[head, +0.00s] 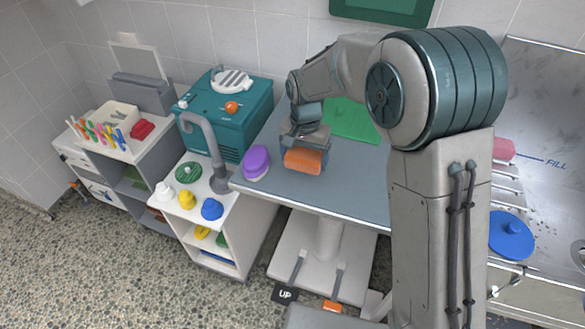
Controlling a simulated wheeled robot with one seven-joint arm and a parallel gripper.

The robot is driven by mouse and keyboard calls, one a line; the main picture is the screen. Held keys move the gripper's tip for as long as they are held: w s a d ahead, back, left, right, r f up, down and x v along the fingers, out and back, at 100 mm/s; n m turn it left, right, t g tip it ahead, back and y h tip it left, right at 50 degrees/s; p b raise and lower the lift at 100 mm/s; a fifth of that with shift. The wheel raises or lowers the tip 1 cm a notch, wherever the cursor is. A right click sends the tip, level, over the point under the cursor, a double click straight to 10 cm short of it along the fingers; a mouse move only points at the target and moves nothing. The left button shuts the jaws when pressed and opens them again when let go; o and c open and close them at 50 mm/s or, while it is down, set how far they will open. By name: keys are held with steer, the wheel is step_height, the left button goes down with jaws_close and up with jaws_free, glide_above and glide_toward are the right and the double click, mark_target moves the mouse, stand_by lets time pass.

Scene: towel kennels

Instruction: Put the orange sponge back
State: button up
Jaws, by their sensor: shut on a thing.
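The orange sponge (303,160) is at the front part of the grey table, below my gripper (304,147). My gripper points down and is shut on the orange sponge. The fingertips are partly hidden by the sponge and the wrist. I cannot tell whether the sponge touches the tabletop or is held just above it. A purple oval sponge-like item (257,162) lies to its left on the table's left edge.
A green mat (351,121) lies on the grey table (340,187) behind my gripper. A teal box (230,115) stands left. A low cabinet (205,211) holds yellow, blue and green items. A metal sink with a blue lid (511,234) is right.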

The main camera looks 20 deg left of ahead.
mark_target(293, 154)
steer(key=a, duration=0.1)
steer(key=a+f, duration=0.1)
steer(key=shift+s+a+f, duration=0.25)
steer(key=shift+a+f, duration=0.15)
steer(key=shift+f+p, duration=0.45)
steer(key=shift+f, duration=1.5)
steer(key=shift+f, duration=0.15)
steer(key=o, duration=0.8)
